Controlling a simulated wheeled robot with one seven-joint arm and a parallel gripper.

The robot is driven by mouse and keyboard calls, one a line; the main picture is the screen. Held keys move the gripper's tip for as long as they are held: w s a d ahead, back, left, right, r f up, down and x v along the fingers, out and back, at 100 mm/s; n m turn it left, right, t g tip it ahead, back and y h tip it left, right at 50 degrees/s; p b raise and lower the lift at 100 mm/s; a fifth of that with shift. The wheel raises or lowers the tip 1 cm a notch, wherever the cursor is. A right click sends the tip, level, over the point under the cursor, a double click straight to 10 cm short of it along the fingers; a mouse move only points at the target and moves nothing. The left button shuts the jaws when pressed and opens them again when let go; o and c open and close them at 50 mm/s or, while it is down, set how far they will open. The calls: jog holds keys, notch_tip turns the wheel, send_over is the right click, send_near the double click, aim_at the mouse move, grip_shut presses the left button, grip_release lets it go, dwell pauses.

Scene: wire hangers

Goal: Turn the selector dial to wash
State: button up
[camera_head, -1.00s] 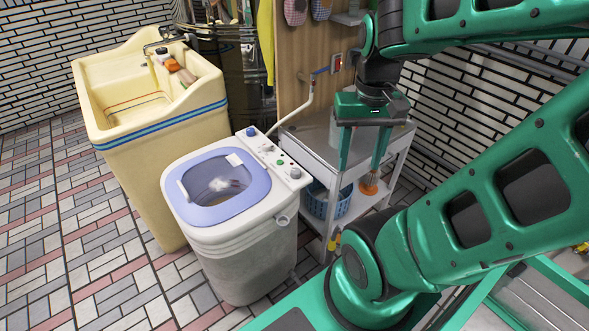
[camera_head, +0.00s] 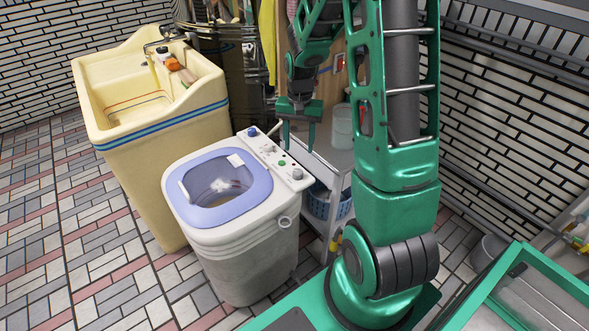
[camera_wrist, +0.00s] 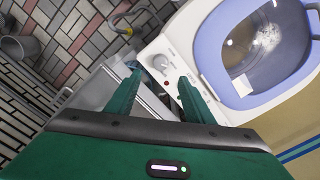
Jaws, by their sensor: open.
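The washing machine (camera_head: 232,240) stands in the middle of the head view, white with a blue-rimmed lid. A pale round dial (camera_head: 296,173) sits at the right end of its control panel. In the wrist view this dial (camera_wrist: 160,62) lies near the panel's corner, close to and roughly between my fingertips in the picture. Its markings are too small to read. My gripper (camera_head: 298,147) is open and empty, pointing down over the panel's back edge. In the wrist view its two green fingers (camera_wrist: 159,76) are spread apart. I see no contact with the dial.
A grey cart (camera_head: 325,165) with a blue basket (camera_head: 325,203) stands close to the right. A cream sink (camera_head: 150,125) stands to the left. Tiled floor is clear in front.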

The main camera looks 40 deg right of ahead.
aim_at(297, 171)
notch_tip(297, 171, down, 11)
jog(key=shift+w+f, duration=0.1)
jog(key=shift+w, duration=0.05)
dwell(0.4)
jog(key=c, duration=1)
jog(key=shift+a, duration=0.4)
jog(key=shift+c, duration=0.2)
jog(key=shift+d, duration=0.25)
